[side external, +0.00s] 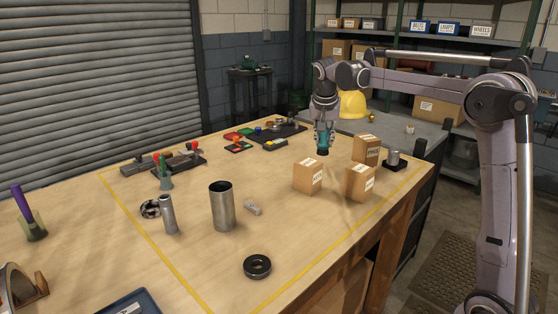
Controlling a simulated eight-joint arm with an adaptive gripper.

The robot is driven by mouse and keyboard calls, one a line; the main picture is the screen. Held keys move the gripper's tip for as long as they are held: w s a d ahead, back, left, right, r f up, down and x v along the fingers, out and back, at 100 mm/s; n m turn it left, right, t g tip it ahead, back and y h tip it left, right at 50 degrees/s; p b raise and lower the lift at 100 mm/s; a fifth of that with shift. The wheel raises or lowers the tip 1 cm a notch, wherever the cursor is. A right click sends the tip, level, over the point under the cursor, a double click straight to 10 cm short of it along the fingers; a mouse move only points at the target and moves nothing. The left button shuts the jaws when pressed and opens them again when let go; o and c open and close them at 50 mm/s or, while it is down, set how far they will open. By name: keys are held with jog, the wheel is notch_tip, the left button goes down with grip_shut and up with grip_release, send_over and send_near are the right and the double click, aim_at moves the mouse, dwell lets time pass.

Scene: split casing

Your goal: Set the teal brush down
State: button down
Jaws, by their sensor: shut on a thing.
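The teal brush (323,136) hangs upright from my gripper (323,124), with its dark lower end pointing down. My gripper is shut on its upper part. The brush is beyond the small cardboard boxes in this view. It appears to be above the wooden bench top (130,245), but I cannot tell the exact gap beneath it.
Cardboard boxes (307,176) (359,182) (367,149) stand close to the brush. A metal cylinder on a black base (395,160) is to their right. A steel tube (222,206), a black ring (257,266) and a yellow hard hat (353,104) also show. The bench's front middle is mostly clear.

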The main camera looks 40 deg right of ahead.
jog(key=s+a+f+n+t, duration=0.1)
jog(key=s+a+f+n, duration=0.25)
jog(key=s+a, duration=0.95)
jog(key=shift+m+y, duration=0.3)
jog(key=shift+m, duration=0.05)
jog(key=w+a+f, duration=0.1)
jog(key=a+f, duration=0.1)
jog(key=w+a+f, duration=0.2)
jog(key=a+f, duration=0.1)
jog(key=w+a+f, duration=0.2)
jog(key=a, duration=0.1)
jog(key=shift+w+a+f, duration=0.1)
jog(key=shift+a+f, duration=0.1)
jog(key=shift+a, duration=0.05)
jog(key=shift+f, duration=2)
jog(key=shift+f, duration=0.15)
jog(key=c, duration=1.2)
grip_release()
